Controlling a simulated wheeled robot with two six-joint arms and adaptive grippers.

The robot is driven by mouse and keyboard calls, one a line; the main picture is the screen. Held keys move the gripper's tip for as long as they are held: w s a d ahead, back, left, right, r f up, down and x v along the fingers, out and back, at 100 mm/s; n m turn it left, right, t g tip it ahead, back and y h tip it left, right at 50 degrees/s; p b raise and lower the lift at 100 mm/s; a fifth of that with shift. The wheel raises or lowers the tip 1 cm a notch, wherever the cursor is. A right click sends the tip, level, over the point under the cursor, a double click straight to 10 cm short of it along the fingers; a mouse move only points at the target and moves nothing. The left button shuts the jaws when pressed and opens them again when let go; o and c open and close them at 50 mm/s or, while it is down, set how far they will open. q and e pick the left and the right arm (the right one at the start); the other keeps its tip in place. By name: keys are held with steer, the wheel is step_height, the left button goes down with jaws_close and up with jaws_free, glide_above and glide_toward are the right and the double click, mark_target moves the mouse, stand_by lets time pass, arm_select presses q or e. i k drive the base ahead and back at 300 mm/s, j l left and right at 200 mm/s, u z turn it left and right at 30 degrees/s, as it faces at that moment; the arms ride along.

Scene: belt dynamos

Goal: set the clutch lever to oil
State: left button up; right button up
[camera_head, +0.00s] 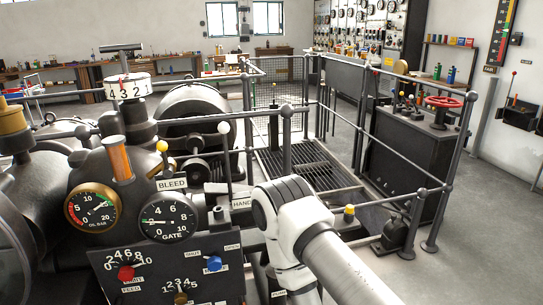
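I cannot read a label for the clutch lever, so I cannot tell which lever it is. A lever with a yellow knob (162,147) stands above the BLEED plate (172,184). A lever with a pale round knob (224,128) stands upright behind the gauges, near a partly hidden plate reading HAND (242,203). Another yellow knob (349,211) is low by the railing on the right. A white arm of mine comes in from the lower right and covers the middle front. Neither gripper is in view.
An oil gauge (92,207) and a GATE gauge (168,218) sit above a dark panel (140,287) with red, blue and brass knobs. Railings (447,190) surround a grated walkway (305,168). A dark cabinet (405,160) with a red handwheel (443,102) stands at the right.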

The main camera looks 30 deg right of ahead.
mark_target(223, 128)
steer(key=z, duration=0.75)
